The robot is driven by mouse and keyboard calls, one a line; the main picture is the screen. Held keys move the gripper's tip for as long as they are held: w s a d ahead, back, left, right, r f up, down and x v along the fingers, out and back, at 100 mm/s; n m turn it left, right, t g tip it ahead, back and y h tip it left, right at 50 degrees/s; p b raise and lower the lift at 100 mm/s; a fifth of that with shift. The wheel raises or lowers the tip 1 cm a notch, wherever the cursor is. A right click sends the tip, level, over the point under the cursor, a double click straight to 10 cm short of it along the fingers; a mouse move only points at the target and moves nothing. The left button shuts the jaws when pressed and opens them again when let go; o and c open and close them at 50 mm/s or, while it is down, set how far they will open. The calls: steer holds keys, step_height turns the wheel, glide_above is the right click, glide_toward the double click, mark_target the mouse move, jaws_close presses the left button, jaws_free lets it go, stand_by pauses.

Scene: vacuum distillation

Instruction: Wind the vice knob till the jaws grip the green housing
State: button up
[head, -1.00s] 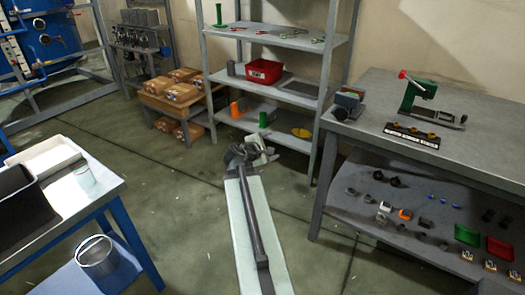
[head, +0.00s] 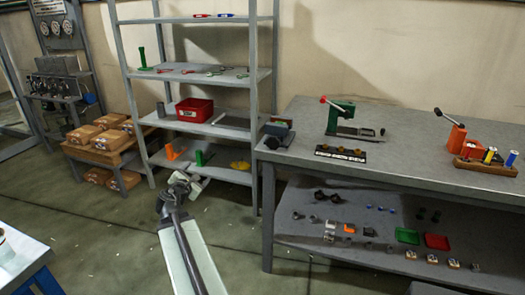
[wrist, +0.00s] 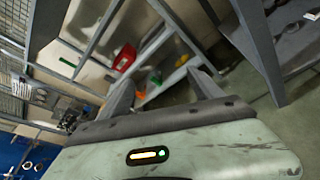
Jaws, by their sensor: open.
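A small vice-like block (head: 276,134) sits at the near left corner of the grey workbench. It has a greenish part (head: 279,124) on top and a dark round part, perhaps the knob, at its front. It is too small to tell how the jaws stand against the green part. My gripper (head: 182,183) is out over the floor in front of the shelf rack, left of the bench and apart from the vice. In the wrist view its two fingers (wrist: 163,92) are spread with nothing between them. The vice is not clear in the wrist view.
The workbench (head: 400,168) also carries a green press (head: 341,118) and an orange press (head: 456,138). Small parts lie on its lower shelf. A shelf rack (head: 195,75) with a red bin (head: 194,109) stands left of it. Floor in front is clear.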

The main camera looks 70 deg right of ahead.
steer(key=s+d+r+n+h, duration=0.1)
steer(key=s+d+r+n, duration=0.2)
steer(key=d, duration=0.1)
steer(key=n+g+h, duration=0.1)
steer(key=g+h, duration=0.1)
steer(key=g, duration=0.1)
glide_toward(272, 145)
steer(key=d, duration=1.1)
steer(key=shift+w, duration=0.25)
steer(key=shift+a, duration=0.1)
steer(key=c, duration=1.3)
steer(key=m, duration=0.2)
steer(key=shift+m, duration=0.4)
steer(key=shift+c, duration=0.2)
steer(key=o, duration=1.3)
